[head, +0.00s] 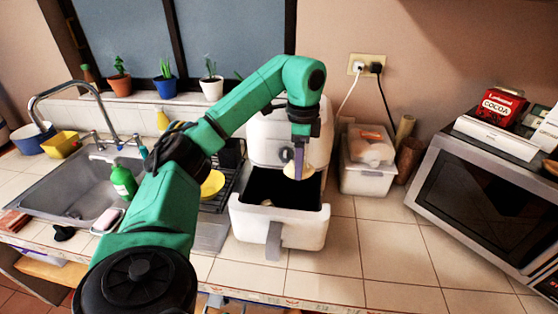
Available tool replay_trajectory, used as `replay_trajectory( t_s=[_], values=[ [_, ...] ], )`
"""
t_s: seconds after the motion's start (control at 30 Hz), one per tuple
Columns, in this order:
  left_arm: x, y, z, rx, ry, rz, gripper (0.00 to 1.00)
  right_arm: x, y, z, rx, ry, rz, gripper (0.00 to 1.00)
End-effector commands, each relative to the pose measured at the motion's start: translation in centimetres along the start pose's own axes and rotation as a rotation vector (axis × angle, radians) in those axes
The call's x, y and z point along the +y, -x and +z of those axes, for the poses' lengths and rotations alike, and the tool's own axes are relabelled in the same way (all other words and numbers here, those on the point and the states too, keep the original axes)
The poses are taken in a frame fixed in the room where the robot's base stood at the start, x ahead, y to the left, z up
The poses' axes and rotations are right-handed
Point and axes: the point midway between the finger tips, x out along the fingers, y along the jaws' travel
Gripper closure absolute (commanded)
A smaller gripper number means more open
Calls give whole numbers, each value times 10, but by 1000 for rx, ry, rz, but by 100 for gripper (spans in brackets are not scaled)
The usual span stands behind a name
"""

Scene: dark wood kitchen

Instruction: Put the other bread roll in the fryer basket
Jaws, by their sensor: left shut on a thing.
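The white air fryer (270,135) stands on the tiled counter with its basket (310,228) pulled out towards me. The basket is dark inside, and a small pale bread roll (267,203) shows low in it, mostly hidden by the front wall. My left gripper (299,160) points down over the back right part of the basket. It is shut on another bread roll (302,172), pale and rounded, held at about the height of the basket's opening. I cannot tell whether that roll touches the basket. My right gripper is not in view.
A clear box (368,165) with food stands right of the fryer. A microwave (490,205) with a cocoa tin (501,104) on top is at the right. A sink (75,190) and green bottle (124,182) are at the left. The counter right of the basket is clear.

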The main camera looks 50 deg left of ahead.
Motion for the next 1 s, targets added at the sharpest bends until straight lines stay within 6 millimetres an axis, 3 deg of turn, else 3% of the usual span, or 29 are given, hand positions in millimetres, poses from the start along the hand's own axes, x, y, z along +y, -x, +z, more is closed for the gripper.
replay_trajectory(
  t_s=[0.03,0.17,0.23,0.4,0.7,1.0],
  values=[
    [1,-32,-1,-2,-4,7,89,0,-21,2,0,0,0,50],
    [2,-73,0,-1,-4,7,89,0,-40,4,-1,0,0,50],
    [2,-90,0,-2,-5,7,89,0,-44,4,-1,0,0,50],
    [1,-120,1,-4,-4,4,89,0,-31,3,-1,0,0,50],
    [1,-165,0,-1,-6,2,89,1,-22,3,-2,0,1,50],
    [0,-171,0,0,-5,0,89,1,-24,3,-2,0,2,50]
  ],
)
